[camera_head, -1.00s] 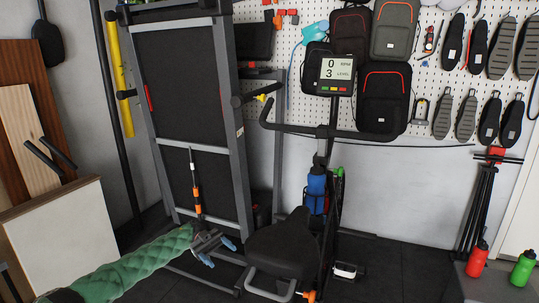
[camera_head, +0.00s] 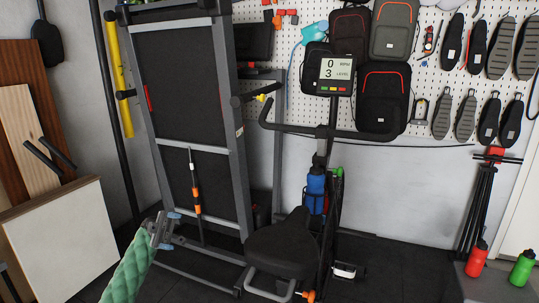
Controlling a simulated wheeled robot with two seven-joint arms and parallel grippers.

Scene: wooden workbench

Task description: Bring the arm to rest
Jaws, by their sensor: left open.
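My left arm comes up from the lower left in a green padded sleeve. Its left gripper (camera_head: 169,230) is grey with blue fingertips. The jaws are open and I see nothing between them. The gripper appears in front of the lower left part of the folded treadmill (camera_head: 186,90). I cannot tell how far it is from the treadmill frame. My right gripper is out of view.
An exercise bike (camera_head: 282,247) with a screen and a blue bottle (camera_head: 315,190) stands right of the treadmill. A white-faced panel (camera_head: 62,245) leans at the left. A tripod (camera_head: 478,208), a red bottle (camera_head: 477,259) and a green bottle (camera_head: 522,268) are at the right.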

